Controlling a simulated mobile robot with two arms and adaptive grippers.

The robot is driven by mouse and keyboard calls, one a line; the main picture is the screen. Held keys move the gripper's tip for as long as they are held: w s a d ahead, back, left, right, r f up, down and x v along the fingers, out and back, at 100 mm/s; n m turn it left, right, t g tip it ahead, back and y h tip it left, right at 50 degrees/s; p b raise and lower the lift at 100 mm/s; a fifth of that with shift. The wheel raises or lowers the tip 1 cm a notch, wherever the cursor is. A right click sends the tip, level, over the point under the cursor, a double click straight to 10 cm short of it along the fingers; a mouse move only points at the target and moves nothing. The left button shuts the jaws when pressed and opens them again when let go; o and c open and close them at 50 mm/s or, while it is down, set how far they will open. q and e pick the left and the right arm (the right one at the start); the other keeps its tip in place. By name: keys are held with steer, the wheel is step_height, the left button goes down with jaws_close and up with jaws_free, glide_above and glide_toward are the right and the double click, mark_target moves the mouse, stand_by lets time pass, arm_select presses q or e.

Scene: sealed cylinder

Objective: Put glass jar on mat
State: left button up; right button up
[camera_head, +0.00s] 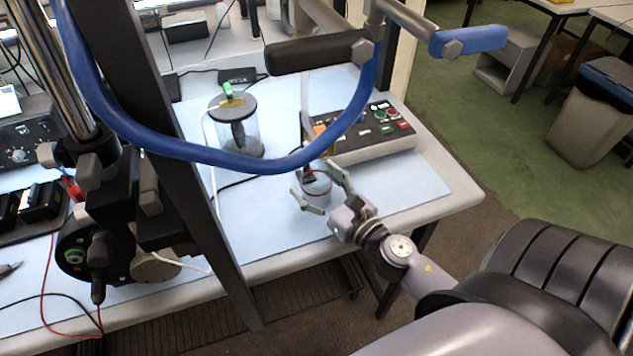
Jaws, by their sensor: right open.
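A small clear glass jar (317,186) with a reddish ring around its upper part is near the table's front right. My right gripper (314,179) is open, with its fingers on either side of the jar. I cannot tell whether either finger touches the glass. The pale blue mat (410,185) covers much of the tabletop. The jar appears over the mat, but its base is partly hidden by the fingers, so contact is unclear. My left gripper is not in view.
A larger clear cylinder with a dark lid (237,128) stands further back left. A control box with coloured buttons (375,133) is just behind the jar. A blue hose (170,150) and a dark upright post (165,150) cross the view. The mat's right front is clear.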

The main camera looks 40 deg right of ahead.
steer(key=shift+r, duration=0.15)
steer(key=shift+s, duration=0.2)
steer(key=s+b, duration=0.2)
steer(key=s, duration=0.1)
steer(key=s+b, duration=0.2)
steer(key=s, duration=0.1)
steer(key=s+d+b, duration=0.1)
steer(key=s+b, duration=0.1)
steer(key=s, duration=0.2)
steer(key=shift+s+f, duration=0.1)
steer(key=shift+f, duration=0.15)
steer(key=shift+s+r+b, duration=0.25)
steer(key=shift+s+b, duration=0.05)
steer(key=shift+s, duration=0.4)
stand_by(1.5)
